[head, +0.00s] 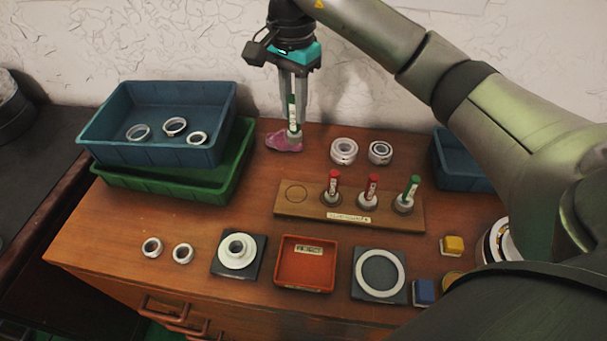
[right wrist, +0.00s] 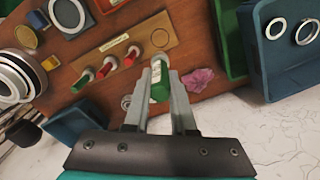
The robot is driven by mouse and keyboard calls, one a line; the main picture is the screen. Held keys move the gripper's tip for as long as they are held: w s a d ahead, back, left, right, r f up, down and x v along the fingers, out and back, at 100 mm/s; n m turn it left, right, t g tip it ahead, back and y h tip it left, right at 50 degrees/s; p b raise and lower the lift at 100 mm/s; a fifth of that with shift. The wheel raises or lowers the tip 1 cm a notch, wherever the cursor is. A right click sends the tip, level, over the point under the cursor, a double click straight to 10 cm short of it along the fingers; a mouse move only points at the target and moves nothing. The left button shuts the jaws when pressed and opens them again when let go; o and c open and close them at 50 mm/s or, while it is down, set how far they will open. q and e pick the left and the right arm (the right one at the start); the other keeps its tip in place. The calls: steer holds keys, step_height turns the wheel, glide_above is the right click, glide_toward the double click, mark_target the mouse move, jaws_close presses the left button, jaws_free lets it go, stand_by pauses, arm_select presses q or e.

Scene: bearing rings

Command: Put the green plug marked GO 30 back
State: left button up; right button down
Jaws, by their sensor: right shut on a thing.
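My right gripper (head: 292,108) is shut on a green plug with a white label band (head: 293,114), held upright above the back of the cabinet top. In the right wrist view the green plug (right wrist: 160,86) is between the fingers; its lettering is too small to read. A wooden board (head: 313,207) lies in front and to the right, with an empty marked circle (head: 297,194) at its left end. Two red plugs (head: 333,182) (head: 372,185) and another green plug (head: 411,188) stand in rings on it. My left gripper is not in view.
A pink cloth (head: 285,142) lies just under the held plug. Blue (head: 160,155) and green trays (head: 190,190) are stacked at left. Two bearings (head: 344,151) (head: 380,152) stand behind the board. A red tray (head: 305,280) and two dark pads (head: 257,262) (head: 365,293) line the front.

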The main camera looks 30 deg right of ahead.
mark_target(295, 133)
steer(key=shift+f+b, duration=0.95)
steer(key=shift+f, duration=7.7)
steer(key=shift+f, duration=0.15)
steer(key=c, duration=0.7)
jaws_free()
steer(key=shift+c, duration=0.2)
steer(key=shift+r, duration=0.25)
step_height(295, 133, up, 12)
steer(key=shift+f+p, duration=0.1)
steer(key=shift+p, duration=0.5)
